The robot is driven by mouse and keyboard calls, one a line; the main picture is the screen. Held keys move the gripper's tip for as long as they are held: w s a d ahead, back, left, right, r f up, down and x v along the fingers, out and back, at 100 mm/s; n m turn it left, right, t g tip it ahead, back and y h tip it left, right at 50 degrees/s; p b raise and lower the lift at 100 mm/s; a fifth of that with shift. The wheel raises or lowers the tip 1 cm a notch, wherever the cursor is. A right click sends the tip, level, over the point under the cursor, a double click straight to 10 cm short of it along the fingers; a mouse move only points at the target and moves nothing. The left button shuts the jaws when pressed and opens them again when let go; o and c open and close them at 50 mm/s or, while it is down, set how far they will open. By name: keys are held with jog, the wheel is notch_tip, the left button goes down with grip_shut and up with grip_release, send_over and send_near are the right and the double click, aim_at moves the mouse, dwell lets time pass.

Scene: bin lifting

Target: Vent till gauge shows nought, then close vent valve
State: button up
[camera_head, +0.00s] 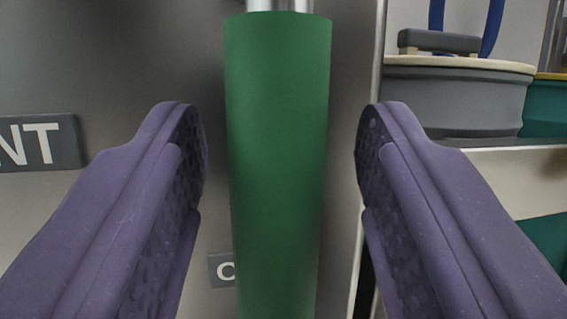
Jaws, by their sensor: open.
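A green handle-like cylinder (277,160) stands upright in the middle of the view, with a shiny metal piece (280,6) at its top. My gripper (280,150) is open, with one purple finger on each side of the green cylinder. A gap shows between each finger and the cylinder in the picture; how far it is in depth I cannot tell. A dark label ending in "NT" (40,143) is on the grey panel at the left. A smaller label with a "C" (222,269) is partly hidden behind the cylinder. No gauge is in view.
A grey panel (120,50) fills the left and middle behind the cylinder, with its edge right of centre. Beyond that edge at the right, a grey container with a pale rim (455,95) stands on a shelf (520,165). Teal containers (546,108) are beside and below it.

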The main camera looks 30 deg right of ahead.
jog(key=v, duration=0.7)
jog(key=shift+p, duration=0.35)
jog(key=shift+s+r, duration=0.1)
jog(key=shift+r, duration=0.05)
